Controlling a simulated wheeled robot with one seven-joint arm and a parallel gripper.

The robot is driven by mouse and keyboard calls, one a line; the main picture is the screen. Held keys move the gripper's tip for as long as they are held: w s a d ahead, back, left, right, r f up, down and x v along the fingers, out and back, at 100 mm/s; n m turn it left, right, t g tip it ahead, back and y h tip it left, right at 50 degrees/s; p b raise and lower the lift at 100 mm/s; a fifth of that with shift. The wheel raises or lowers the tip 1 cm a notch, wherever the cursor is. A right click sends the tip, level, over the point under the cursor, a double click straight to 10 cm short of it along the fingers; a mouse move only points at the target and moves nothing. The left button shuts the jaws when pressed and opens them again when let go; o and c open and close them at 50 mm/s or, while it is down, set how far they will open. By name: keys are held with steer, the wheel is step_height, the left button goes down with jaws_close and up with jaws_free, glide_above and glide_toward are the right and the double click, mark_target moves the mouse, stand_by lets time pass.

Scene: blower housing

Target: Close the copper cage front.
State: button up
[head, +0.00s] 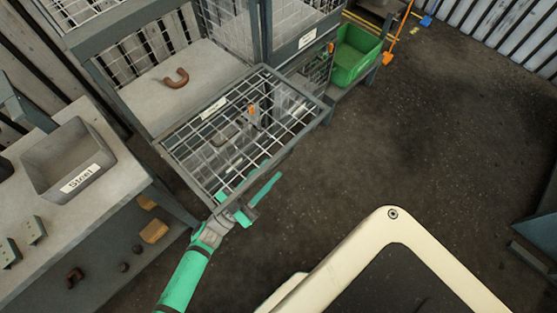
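The copper cage (215,65) stands at the upper centre, with a bent copper-brown pipe piece (177,78) on its pale floor. Its mesh front (290,128) is folded down and sticks out over the floor, so the cage is open. A label plate (212,108) sits near the hinge side; its text is too small to read. One finger shows beyond the outer edge; the other is partly hidden near the frame. I cannot tell whether they touch it.
A bench on the left holds a grey bin (66,160) labelled Steel. Another mesh cage (300,30) adjoins on the right, with a green bin (354,55) beyond. Vague grey and orange shapes show through the lowered mesh. Dark floor (430,130) to the right is clear.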

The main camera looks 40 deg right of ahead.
mark_target(273, 169)
steer(key=shift+x, duration=2.45)
jaws_close()
